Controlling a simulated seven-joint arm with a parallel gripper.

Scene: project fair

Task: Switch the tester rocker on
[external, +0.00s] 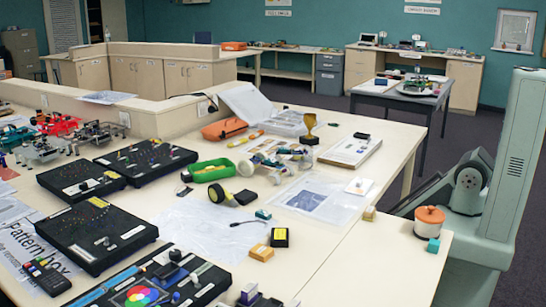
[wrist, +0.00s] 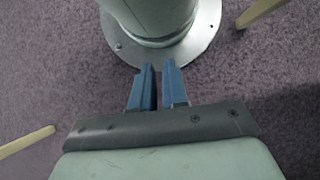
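I cannot tell for sure which device is the tester, and no rocker switch is clear enough to read. Candidates in the external view are a small dark device with coloured spots (external: 45,275) at the lower left and a small black box (external: 280,237) beside a yellow block (external: 261,252) on the table. My gripper (wrist: 158,64) shows in the wrist view with two blue fingers. They are a little apart with nothing between them, over purple-grey carpet and away from the tabletop. My gripper is hidden in the external view.
Black panels (external: 95,233) and a colour-wheel board (external: 140,295) fill the table's left side. The near right tabletop (external: 360,270) is mostly bare.

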